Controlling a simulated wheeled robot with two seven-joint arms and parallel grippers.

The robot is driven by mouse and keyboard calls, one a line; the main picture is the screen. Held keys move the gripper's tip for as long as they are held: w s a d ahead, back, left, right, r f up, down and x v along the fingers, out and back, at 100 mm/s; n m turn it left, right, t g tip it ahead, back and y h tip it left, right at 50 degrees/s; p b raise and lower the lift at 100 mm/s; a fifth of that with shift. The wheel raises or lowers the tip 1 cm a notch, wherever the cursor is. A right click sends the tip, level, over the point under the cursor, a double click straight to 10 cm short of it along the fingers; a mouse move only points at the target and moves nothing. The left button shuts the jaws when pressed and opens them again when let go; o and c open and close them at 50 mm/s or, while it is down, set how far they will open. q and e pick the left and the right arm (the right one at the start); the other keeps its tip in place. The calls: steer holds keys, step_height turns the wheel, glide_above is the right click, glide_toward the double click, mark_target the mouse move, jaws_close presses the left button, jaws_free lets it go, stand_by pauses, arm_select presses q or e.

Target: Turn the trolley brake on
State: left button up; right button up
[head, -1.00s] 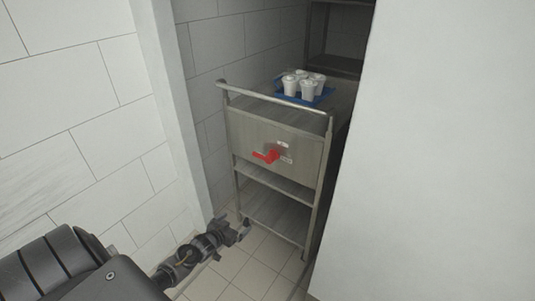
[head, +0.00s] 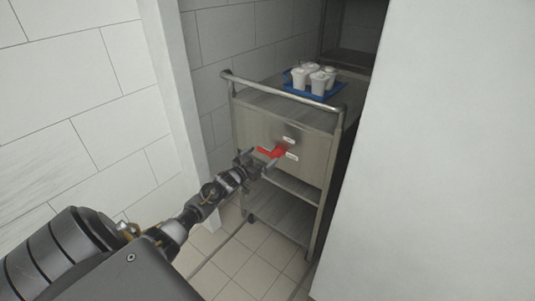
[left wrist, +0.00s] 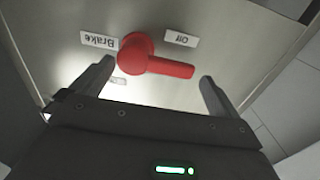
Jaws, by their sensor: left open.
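The trolley (head: 255,125) stands in a narrow gap, with a red brake lever (head: 277,152) on its front panel. The lever's handle points left in the head view. In the left wrist view the lever (left wrist: 160,66) runs from its round hub to the right. A "Brake" label (left wrist: 98,41) and an "Off" label (left wrist: 180,39) appear upside down beside it; a third label (left wrist: 118,81) is too dim to read. My left gripper (head: 254,160) is open at the lever, with the handle between or just beyond its fingers. I cannot tell if they touch. My right gripper is not in view.
A blue tray (head: 326,95) with several white lidded cups (head: 318,82) sits on the trolley top. A metal push bar (head: 275,93) crosses above the panel. White walls close in on the left (head: 70,90) and right (head: 440,150).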

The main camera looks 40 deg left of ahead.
mark_target(266, 153)
arm_select(q)
steer(key=shift+w, duration=1.95)
steer(key=shift+c, duration=0.4)
